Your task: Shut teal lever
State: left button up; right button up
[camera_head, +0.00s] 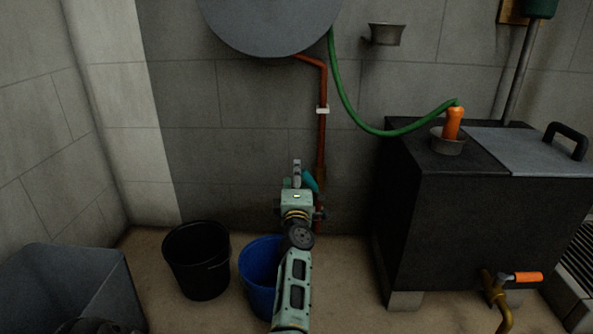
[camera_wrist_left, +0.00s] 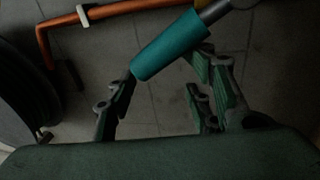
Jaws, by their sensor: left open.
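The teal lever (camera_head: 311,181) shows in the head view as a small tilted handle on the copper pipe side, partly hidden by my arm. In the left wrist view the teal lever (camera_wrist_left: 170,46) is large and slants from lower left to upper right, its grey stem at the upper right. My left gripper (camera_head: 298,174) is in front of the pipe, next to the lever. In the left wrist view my left gripper (camera_wrist_left: 165,95) is open, its fingers on either side below the handle. Whether they touch it I cannot tell. My right gripper is not in view.
A blue bucket (camera_head: 257,270) and a black bucket (camera_head: 196,260) stand on the floor below. A copper pipe (camera_head: 322,130) runs down the wall. A black tank (camera_head: 440,225) with an orange-handled tap (camera_head: 527,277) stands at right. A green hose (camera_head: 350,112) hangs above.

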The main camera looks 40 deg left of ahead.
pick_arm(q)
notch_tip(320, 180, up, 3)
jog(key=shift+r, duration=0.15)
